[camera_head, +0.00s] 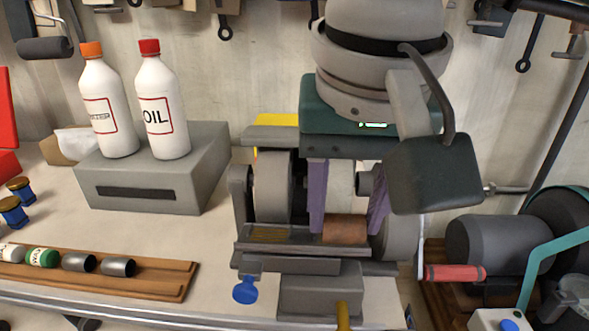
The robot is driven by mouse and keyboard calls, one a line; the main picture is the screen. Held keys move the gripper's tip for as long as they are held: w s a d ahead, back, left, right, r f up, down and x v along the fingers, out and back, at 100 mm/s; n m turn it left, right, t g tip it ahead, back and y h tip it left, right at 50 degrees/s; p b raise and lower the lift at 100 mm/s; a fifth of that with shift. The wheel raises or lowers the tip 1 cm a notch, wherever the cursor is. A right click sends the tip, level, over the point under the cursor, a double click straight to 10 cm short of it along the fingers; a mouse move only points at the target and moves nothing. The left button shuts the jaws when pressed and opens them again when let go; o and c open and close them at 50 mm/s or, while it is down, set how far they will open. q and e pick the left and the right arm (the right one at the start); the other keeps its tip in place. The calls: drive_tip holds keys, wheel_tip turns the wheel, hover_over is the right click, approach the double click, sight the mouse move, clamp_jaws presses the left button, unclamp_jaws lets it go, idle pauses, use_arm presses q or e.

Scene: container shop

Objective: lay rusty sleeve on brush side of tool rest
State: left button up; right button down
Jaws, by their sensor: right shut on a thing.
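The rusty sleeve (345,230) is a short brown cylinder lying on its side at the right part of the grey tool rest (290,265), in front of the grinder. My right gripper (346,222) comes down from above with two purple fingers, one at each end of the sleeve, and is shut on it. I cannot tell whether the sleeve touches the rest or hangs just above it. A pale wheel (272,185) stands behind the rest's left part, and another rounded grey part (401,235) is at the right. My gripper body hides the grinder's middle. My left gripper is not in view.
A wooden tray (150,284) at the left holds two grey sleeves (119,267) and small bottles. Two white bottles (163,100) stand on a grey box (150,175). A red handle (455,273) and dark machine (500,245) are at the right.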

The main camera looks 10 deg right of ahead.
sight(340, 209)
drive_tip(key=w+f+b, duration=0.2)
drive_tip(key=w+d+f+b, duration=0.1)
drive_tip(key=w+f+b, duration=0.1)
drive_tip(key=shift+d+b, duration=0.1)
drive_tip(key=shift+b, duration=0.3)
drive_tip(key=shift+w+d+f+b, duration=0.1)
drive_tip(key=shift+w+f+b, duration=0.2)
drive_tip(key=shift+b, duration=0.2)
drive_tip(key=shift+r, duration=0.1)
drive_tip(key=shift+c, duration=1.3)
unclamp_jaws()
drive_tip(key=shift+s+r+b, duration=0.1)
drive_tip(key=shift+r+b, duration=0.25)
drive_tip(key=shift+r, duration=0.05)
drive_tip(key=b+v, duration=0.3)
drive_tip(key=v, duration=0.6)
